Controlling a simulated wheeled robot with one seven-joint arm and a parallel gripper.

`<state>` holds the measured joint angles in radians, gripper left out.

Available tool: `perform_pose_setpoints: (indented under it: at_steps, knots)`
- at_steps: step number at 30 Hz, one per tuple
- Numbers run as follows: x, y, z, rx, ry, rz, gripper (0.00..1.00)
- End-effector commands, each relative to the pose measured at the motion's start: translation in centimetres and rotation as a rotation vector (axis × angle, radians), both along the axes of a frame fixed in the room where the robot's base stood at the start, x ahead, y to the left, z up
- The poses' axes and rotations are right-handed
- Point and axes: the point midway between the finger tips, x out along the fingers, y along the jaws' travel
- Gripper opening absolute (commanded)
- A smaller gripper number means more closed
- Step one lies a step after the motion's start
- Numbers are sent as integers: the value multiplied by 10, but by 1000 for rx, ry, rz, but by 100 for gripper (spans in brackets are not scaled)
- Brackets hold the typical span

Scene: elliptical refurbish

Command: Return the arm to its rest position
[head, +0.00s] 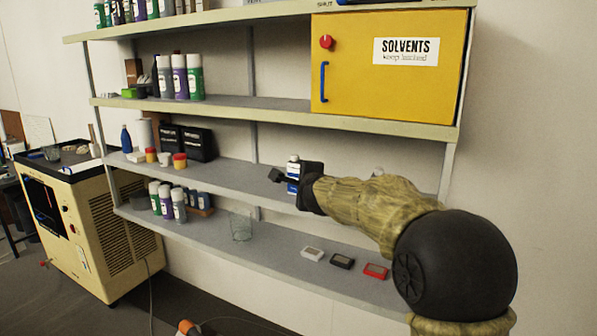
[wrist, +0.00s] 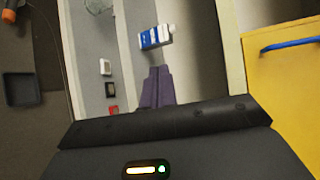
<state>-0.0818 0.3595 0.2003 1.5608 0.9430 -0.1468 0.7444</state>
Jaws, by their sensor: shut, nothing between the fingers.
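My arm reaches in from the right of the head view toward the shelf unit (head: 270,187). My gripper (head: 274,174) is at the height of the third shelf, in front of a white and blue bottle (head: 293,168). In the wrist view my gripper (wrist: 160,70) has its dark fingers together with nothing between them. The bottle (wrist: 156,37) lies beyond the fingertips there, and a gap shows between them. Part of the bottle is hidden behind my gripper in the head view.
A yellow solvents cabinet (head: 385,85) with a blue handle (head: 323,82) is above my arm. Small white, black and red boxes (head: 342,261) and a clear glass (head: 241,227) are on the lowest shelf. A cream machine (head: 85,225) stands left.

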Motion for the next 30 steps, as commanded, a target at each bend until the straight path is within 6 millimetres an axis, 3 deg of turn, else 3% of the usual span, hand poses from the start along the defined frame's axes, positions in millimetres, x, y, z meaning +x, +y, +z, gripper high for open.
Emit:
perform_pose_setpoints:
  at_steps: [8, 12, 18, 24, 27, 30]
  knots:
    - [-94, -40, -109, -586, 220, 294, 0]
    - [-157, -66, -162, -830, 347, 483, 0]
    - [-256, -104, -224, -1093, 518, 782, 0]
    - [-348, -133, -263, -1249, 642, 1067, 0]
    - [-369, -139, -270, -1277, 666, 1137, 0]
    - [-374, -141, -272, -1285, 672, 1159, 0]
